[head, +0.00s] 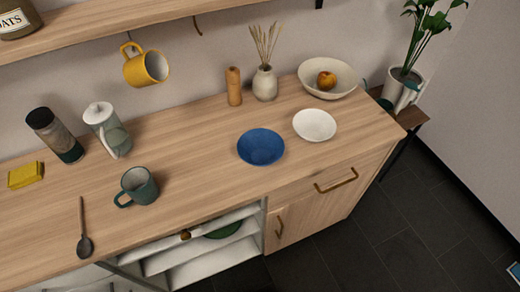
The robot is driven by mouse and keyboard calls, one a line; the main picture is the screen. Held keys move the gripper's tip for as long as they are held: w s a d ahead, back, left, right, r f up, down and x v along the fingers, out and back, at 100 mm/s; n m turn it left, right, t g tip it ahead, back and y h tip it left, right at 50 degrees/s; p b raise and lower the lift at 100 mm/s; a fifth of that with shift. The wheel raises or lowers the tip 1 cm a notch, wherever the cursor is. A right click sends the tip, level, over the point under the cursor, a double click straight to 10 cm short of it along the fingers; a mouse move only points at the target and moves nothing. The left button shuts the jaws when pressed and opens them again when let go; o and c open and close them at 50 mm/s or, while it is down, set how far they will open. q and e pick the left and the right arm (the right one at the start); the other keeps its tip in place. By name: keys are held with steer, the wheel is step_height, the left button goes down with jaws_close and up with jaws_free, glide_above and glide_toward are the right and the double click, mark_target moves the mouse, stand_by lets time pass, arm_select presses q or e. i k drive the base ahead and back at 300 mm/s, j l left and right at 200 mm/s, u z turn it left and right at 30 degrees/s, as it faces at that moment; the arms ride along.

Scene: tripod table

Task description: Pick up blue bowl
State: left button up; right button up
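The blue bowl (261,147) sits upright on the wooden counter (210,120), right of centre and towards the front edge. It looks empty and nothing covers it. A small white bowl (314,125) stands just to its right, with a narrow gap between them. Neither of my grippers shows in the head view.
A teal mug (138,186) and a dark spoon (84,240) are on the counter's left part. A large cream bowl with fruit (345,78), a vase (265,84) and a wooden grinder (234,87) stand behind. A yellow mug (146,67) hangs above. Counter between teal mug and blue bowl is clear.

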mark_target(258, 147)
steer(key=z, duration=1.05)
steer(key=k+j+z, duration=0.45)
steer(key=z, duration=0.2)
steer(key=k+z, duration=0.35)
steer(key=k+j, duration=0.15)
steer(key=k, duration=0.35)
steer(key=i+j, duration=0.35)
